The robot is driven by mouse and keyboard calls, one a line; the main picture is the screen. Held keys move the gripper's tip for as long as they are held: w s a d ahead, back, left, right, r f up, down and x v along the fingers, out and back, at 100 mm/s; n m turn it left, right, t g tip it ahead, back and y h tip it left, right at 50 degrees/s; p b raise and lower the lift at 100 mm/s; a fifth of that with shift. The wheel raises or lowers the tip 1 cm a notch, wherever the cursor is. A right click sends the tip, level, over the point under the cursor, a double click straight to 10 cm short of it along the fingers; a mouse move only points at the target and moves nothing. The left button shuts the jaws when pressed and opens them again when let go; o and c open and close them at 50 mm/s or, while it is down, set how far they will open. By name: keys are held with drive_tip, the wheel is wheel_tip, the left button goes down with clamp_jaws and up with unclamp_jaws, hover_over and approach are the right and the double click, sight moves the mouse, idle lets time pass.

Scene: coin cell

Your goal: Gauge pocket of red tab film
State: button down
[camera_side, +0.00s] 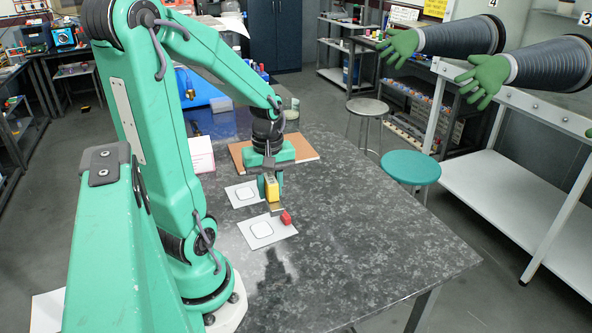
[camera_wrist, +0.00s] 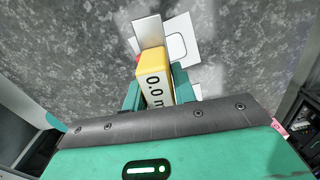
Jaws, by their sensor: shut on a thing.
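My gripper (camera_side: 271,180) is shut on a yellow gauge (camera_side: 272,191), held upright above the table. In the wrist view the gauge (camera_wrist: 153,60) shows a white face reading "0.0 m", the rest cut off by my gripper (camera_wrist: 157,90). A flat grey plate (camera_wrist: 148,31) sticks out from its far end. The near white film (camera_side: 262,236) lies flat with a rounded-square pocket outline. A red tab (camera_side: 286,217) is at its right corner, beside the gauge's lower end. I cannot tell whether the gauge touches the film. The red tab is mostly hidden in the wrist view.
A second white film (camera_side: 241,195) with a similar outline lies behind the near one, partly beside the gauge. A brown board (camera_side: 306,151) lies behind my gripper. The speckled table (camera_side: 385,240) is clear to the right and front.

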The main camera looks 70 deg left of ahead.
drive_tip(key=shift+s+a+n, duration=1)
drive_tip(key=shift+s+a, duration=0.2)
drive_tip(key=shift+f, duration=0.25)
drive_tip(key=shift+f, duration=4.35)
drive_tip(key=shift+f, duration=0.4)
drive_tip(key=c, duration=1.1)
unclamp_jaws()
drive_tip(key=shift+o, duration=0.2)
drive_tip(key=shift+r, duration=0.15)
wheel_tip(320, 180, up, 7)
